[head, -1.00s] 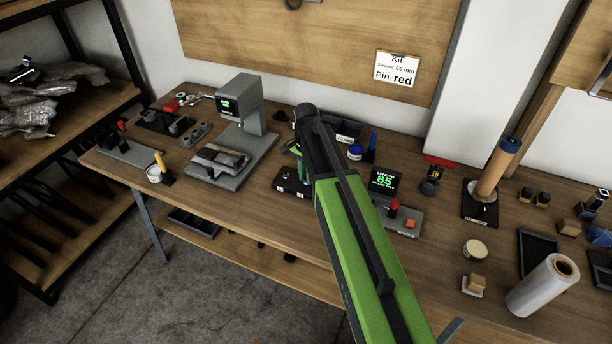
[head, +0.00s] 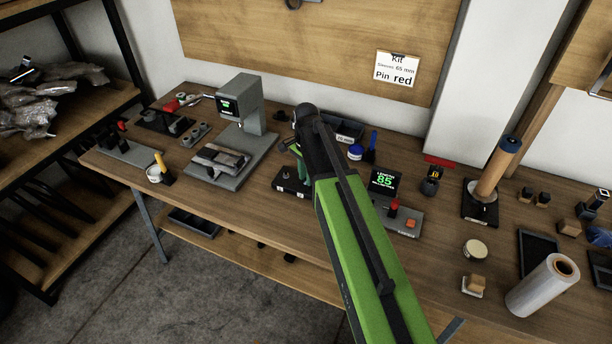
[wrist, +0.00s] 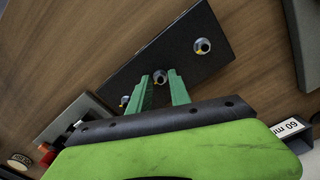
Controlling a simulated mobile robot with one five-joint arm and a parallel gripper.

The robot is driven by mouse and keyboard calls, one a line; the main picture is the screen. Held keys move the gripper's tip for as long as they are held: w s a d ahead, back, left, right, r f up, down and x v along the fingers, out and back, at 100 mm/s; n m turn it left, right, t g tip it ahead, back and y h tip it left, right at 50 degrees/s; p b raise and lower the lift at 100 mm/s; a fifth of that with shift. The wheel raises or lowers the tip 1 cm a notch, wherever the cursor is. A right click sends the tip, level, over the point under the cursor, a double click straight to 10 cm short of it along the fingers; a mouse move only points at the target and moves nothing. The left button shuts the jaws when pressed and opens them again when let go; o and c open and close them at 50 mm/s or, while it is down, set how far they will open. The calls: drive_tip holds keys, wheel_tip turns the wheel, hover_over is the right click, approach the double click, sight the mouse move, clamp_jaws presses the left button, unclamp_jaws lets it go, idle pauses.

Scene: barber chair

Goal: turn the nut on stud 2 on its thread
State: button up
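A black block (wrist: 118,74) carries three upright studs in a row. The middle stud (wrist: 160,76) shows a metal nut with a small yellowish mark. Another stud (wrist: 202,46) stands at upper right and a third (wrist: 124,101) at lower left, partly by the left finger. My gripper (wrist: 160,82) has two green fingers, spread apart, one on each side of the middle stud. A gap shows between them; I cannot tell whether either touches the nut.
A grey press (head: 240,110) stands to the left. A length gauge (head: 385,183) showing 85 with a red knob stands right of the block.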

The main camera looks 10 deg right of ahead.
drive_tip(key=shift+o, duration=1.2)
wheel_tip(320, 180, up, 18)
drive_tip(key=p, duration=1.7)
drive_tip(key=shift+f, duration=0.25)
